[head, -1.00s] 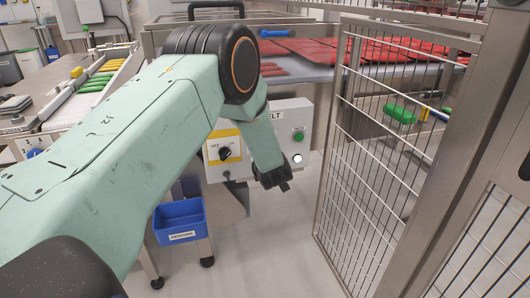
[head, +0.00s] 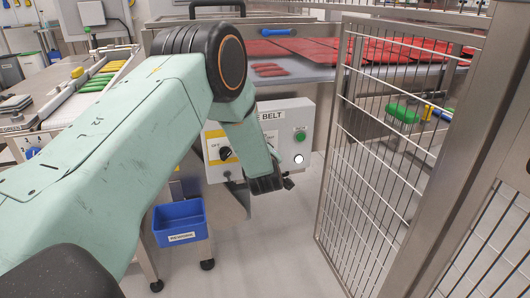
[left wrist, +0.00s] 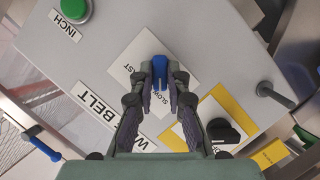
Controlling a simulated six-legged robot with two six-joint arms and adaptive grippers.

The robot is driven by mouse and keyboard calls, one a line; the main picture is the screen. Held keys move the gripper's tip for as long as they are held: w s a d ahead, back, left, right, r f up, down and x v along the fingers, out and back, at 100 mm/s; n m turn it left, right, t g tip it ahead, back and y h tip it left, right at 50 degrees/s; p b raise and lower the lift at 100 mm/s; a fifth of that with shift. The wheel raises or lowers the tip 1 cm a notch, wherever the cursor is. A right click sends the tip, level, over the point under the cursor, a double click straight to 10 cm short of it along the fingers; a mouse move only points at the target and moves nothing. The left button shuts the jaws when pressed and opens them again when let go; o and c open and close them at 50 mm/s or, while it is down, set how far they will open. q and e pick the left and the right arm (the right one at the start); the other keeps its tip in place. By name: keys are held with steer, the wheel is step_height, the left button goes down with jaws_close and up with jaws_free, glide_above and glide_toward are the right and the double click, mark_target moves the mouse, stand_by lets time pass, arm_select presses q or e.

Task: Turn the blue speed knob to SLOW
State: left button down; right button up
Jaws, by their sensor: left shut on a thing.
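The blue speed knob (left wrist: 160,72) sits on a white plate (left wrist: 132,66) of the grey control panel in the left wrist view. The word SLOW is by the knob's lower end and FAST is to its left, partly covered by a finger. The knob's grip lies nearly upright in that picture; which end is its pointer I cannot tell. My left gripper (left wrist: 160,84) is shut on the knob, one finger on each side. In the head view my left gripper (head: 267,184) is at the panel's lower front, and my arm hides the knob. My right gripper is not in view.
The panel (head: 288,150) also bears a green INCH button (left wrist: 75,8), a black switch on a yellow-edged plate (left wrist: 222,131) and a peg (left wrist: 272,94). A mesh gate (head: 385,160) stands to the right. A blue bin (head: 181,222) hangs below left.

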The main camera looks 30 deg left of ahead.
arm_select(q)
steer(key=c, duration=1.3)
jaws_free()
steer(key=v, duration=1.2)
steer(key=shift+f, duration=0.1)
steer(key=x, duration=1.2)
